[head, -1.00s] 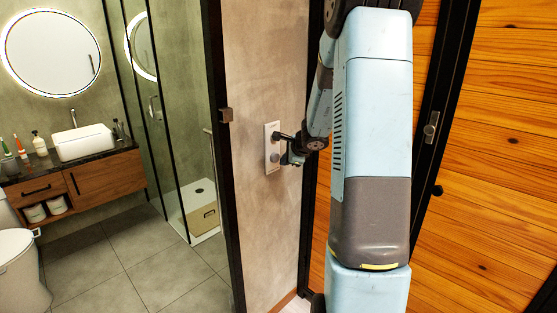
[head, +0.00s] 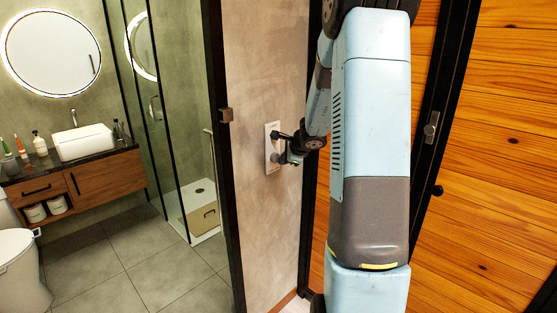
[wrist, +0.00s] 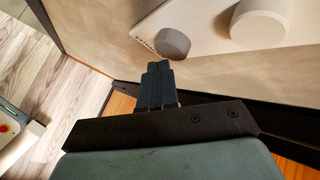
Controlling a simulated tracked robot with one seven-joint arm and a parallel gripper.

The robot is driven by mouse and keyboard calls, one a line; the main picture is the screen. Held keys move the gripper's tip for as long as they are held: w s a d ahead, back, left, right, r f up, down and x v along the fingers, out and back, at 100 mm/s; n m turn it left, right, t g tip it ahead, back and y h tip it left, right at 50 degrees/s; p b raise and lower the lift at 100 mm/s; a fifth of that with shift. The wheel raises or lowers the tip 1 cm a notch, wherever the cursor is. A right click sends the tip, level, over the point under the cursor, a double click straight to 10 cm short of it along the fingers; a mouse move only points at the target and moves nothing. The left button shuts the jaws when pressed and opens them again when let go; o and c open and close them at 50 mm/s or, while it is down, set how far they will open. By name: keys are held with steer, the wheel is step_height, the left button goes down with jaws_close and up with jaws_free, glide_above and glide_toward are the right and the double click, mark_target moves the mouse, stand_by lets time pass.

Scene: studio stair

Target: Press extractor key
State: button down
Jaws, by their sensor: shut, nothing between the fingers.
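A white control panel (head: 268,150) is fixed to the plaster wall in the head view. In the wrist view the panel (wrist: 195,14) carries a small round grey key (wrist: 173,43) beside a larger pale round knob (wrist: 258,26).
A black door frame (head: 222,150) and glass shower screen (head: 165,110) stand left of the wall, with a basin (head: 84,143) and toilet (head: 20,268) beyond. Orange wooden boards (head: 500,140) are on the right. The tiled floor (head: 120,262) at left is clear.

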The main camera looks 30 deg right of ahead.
steer(key=shift+w+a, duration=0.2)
steer(key=shift+w, duration=0.35)
stand_by(0.7)
steer(key=shift+s, duration=0.1)
steer(key=shift+s+d, duration=0.35)
steer(key=shift+s, duration=0.55)
steer(key=shift+s, duration=0.1)
steer(key=s, duration=0.1)
steer(key=s+d, duration=0.1)
steer(key=s, duration=0.1)
steer(key=s+d, duration=0.1)
steer(key=s, duration=0.1)
steer(key=shift+s, duration=0.25)
steer(key=shift+s, duration=0.15)
stand_by(1.1)
stand_by(0.3)
